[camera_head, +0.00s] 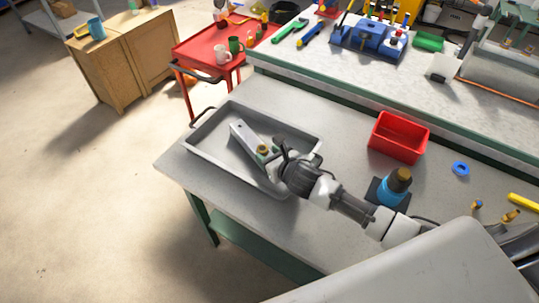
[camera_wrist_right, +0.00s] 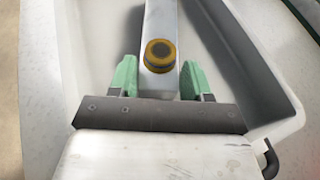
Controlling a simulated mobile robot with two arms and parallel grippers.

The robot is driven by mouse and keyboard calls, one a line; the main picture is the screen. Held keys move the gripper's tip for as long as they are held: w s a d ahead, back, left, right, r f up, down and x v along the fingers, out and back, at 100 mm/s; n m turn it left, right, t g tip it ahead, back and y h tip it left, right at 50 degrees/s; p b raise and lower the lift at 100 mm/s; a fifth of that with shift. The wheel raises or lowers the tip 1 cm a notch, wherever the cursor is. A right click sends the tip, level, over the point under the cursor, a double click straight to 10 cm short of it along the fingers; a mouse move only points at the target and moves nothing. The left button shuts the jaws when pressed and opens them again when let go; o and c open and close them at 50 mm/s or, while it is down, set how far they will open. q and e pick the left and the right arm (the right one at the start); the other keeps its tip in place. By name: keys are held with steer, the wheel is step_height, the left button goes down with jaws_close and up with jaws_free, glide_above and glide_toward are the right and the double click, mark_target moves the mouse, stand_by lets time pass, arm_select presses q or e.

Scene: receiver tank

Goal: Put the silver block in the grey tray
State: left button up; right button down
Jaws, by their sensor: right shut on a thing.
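The silver block (camera_head: 243,137) is a long bar with a round brass-and-black fitting at its near end. It is over the inside of the grey tray (camera_head: 209,155), which has a black handle at its far left corner. My right gripper (camera_head: 268,157) is shut on the silver block near the fitting. In the right wrist view the block (camera_wrist_right: 159,85) lies between the green fingertips of the right gripper (camera_wrist_right: 158,78), with the tray's wall (camera_wrist_right: 262,75) around it. I cannot tell whether the block touches the tray floor. My left gripper is not in view.
A red bin (camera_head: 398,140) stands right of the tray on the grey table. A blue bottle with a brown top (camera_head: 394,187) stands on a dark pad beside my right arm. A blue ring (camera_head: 460,169) lies further right. A red cart (camera_head: 212,47) stands behind.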

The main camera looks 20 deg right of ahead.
steer(key=shift+w+r, duration=0.1)
steer(key=shift+r, duration=0.1)
steer(key=c, duration=0.9)
jaws_free()
steer(key=shift+f, duration=0.25)
steer(key=o, duration=0.4)
steer(key=shift+r, duration=0.15)
steer(key=v, duration=1.2)
steer(key=shift+b, duration=0.4)
